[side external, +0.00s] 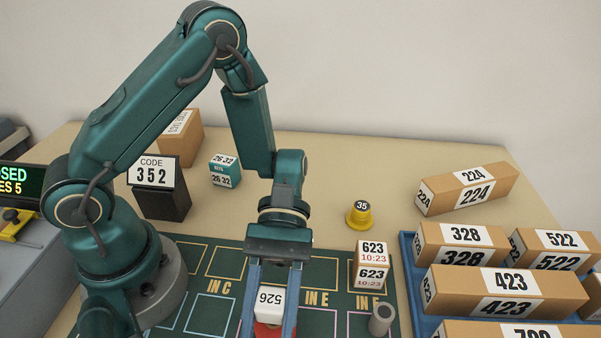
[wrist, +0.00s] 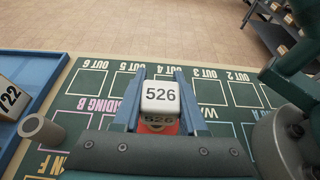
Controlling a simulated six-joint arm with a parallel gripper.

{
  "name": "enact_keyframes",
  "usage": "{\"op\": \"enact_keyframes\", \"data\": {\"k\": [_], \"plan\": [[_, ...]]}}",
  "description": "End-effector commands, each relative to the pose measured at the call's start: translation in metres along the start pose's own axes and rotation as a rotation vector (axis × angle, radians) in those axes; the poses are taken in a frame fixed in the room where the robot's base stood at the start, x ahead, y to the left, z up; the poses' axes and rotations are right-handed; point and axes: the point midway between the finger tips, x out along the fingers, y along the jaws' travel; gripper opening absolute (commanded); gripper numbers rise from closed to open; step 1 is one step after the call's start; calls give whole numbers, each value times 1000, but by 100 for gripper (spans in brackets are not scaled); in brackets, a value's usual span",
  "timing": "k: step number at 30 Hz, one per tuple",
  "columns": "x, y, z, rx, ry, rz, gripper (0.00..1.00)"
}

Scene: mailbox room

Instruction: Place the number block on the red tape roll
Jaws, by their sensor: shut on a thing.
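The number block (side external: 271,300), white and marked 526, is between the two fingers of my gripper. It also shows in the wrist view (wrist: 160,93), with its number facing up. My gripper (wrist: 160,73) is shut on the block. A red thing (wrist: 166,129), likely the red tape roll, lies right below the block; it also shows at the bottom edge of the side view (side external: 267,331). Most of it is hidden by the block and fingers. I cannot tell whether the block touches it.
A green mat (side external: 222,287) with marked squares lies underneath. A blue tray (side external: 409,262) of boxes is farther right.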

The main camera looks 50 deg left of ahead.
Motion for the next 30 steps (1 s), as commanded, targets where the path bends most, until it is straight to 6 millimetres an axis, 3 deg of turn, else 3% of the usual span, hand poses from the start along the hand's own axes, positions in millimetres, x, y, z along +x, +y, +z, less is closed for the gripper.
{"op": "enact_keyframes", "data": {"k": [14, 15, 17, 30], "plan": [[4, 0, -11, 1, 0, 0, 0], [4, 0, -12, 1, 1, 0, 45], [4, 0, -11, 1, 1, 1, 68], [0, 1, -9, 2, 1, 3, 71]]}}
